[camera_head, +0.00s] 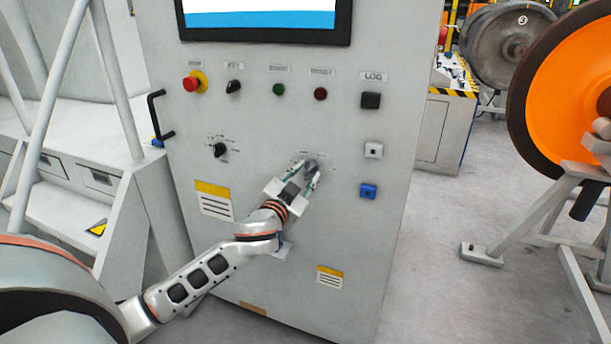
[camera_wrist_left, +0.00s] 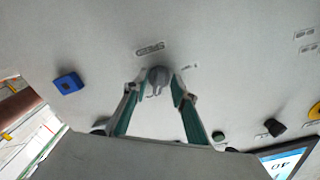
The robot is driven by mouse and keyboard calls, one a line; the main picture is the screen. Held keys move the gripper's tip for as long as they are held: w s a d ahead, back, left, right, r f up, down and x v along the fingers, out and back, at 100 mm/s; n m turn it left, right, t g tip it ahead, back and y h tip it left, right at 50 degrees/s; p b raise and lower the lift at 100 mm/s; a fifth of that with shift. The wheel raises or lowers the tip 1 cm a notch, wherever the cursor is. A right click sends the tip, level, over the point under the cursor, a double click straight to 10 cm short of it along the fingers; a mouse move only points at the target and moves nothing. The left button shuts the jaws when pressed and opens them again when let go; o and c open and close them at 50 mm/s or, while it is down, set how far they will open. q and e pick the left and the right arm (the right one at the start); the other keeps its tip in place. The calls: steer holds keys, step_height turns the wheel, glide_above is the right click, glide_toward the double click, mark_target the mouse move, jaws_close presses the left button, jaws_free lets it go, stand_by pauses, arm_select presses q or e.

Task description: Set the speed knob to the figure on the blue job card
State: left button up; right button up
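The speed knob (camera_head: 311,168) is a small grey round knob on the front of the pale cabinet; it also shows in the left wrist view (camera_wrist_left: 158,76) near a label (camera_wrist_left: 150,49) that seems to read SPEED. My left gripper (camera_head: 312,175) is at the knob. In the left wrist view its two fingers (camera_wrist_left: 159,86) stand apart, one on each side of the knob; whether they touch it I cannot tell. The screen (camera_head: 262,16) shows a white and blue picture; in the wrist view part of it (camera_wrist_left: 284,163) shows turned, perhaps reading 40. My right gripper is out of view.
Around the knob are a black selector (camera_head: 219,150), a red emergency button (camera_head: 191,84), a black key switch (camera_head: 233,87), green (camera_head: 278,89) and red (camera_head: 320,94) buttons, and a blue button (camera_head: 368,190). A door handle (camera_head: 158,115) juts out left. An orange wheel (camera_head: 566,88) stands right.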

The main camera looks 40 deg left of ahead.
arm_select(q)
jaws_close()
